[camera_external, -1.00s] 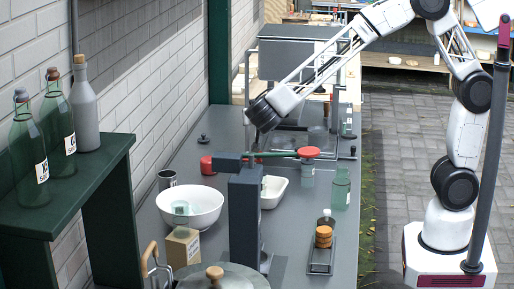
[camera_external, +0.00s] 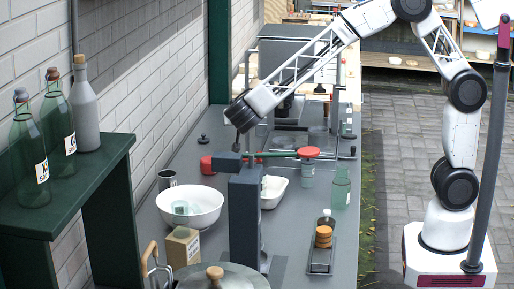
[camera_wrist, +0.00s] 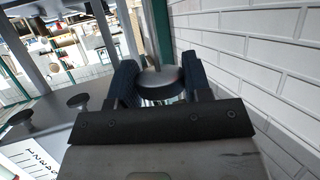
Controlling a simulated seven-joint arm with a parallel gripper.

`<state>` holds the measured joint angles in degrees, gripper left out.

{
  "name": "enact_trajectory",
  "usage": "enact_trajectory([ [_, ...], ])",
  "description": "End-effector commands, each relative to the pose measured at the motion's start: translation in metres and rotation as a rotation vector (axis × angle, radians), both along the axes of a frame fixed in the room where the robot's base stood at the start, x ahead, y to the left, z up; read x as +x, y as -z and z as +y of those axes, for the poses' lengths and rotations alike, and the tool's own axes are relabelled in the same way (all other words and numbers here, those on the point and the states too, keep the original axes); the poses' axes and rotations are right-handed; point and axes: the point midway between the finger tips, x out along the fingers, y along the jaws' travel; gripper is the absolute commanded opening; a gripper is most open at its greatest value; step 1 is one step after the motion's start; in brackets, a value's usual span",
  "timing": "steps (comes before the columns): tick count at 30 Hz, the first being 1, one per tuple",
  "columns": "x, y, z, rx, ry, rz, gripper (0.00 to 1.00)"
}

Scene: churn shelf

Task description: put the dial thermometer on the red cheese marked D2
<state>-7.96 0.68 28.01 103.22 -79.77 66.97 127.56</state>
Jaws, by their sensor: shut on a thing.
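In the external view my gripper (camera_external: 238,143) hangs over the grey counter, behind the dark post, and the thermometer cannot be made out there. A red round thing, perhaps a red cheese (camera_external: 206,164), lies on the counter below and left of my gripper. I cannot read any D2 mark on it.
A dark post (camera_external: 245,215) with a green bar and red knob (camera_external: 308,152) stands in front of my gripper. A white bowl (camera_external: 190,207), a tin (camera_external: 167,180) and a white dish (camera_external: 273,191) stand nearby. The brick wall is at the left.

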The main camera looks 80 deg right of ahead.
Motion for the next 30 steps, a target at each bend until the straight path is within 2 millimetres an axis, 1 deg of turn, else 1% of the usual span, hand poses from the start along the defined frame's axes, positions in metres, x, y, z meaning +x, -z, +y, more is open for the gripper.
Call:
enact_trajectory([
  [3, 0.015, 0.002, -0.001, 0.0, 0.0, 0.0, 0.22],
  [21, 0.084, 0.008, -0.006, 0.0, 0.0, -0.001, 0.22],
  [25, 0.092, 0.008, -0.007, 0.0, 0.0, -0.001, 0.22],
  [30, 0.097, 0.009, -0.007, 0.0, 0.0, 0.0, 0.22],
])
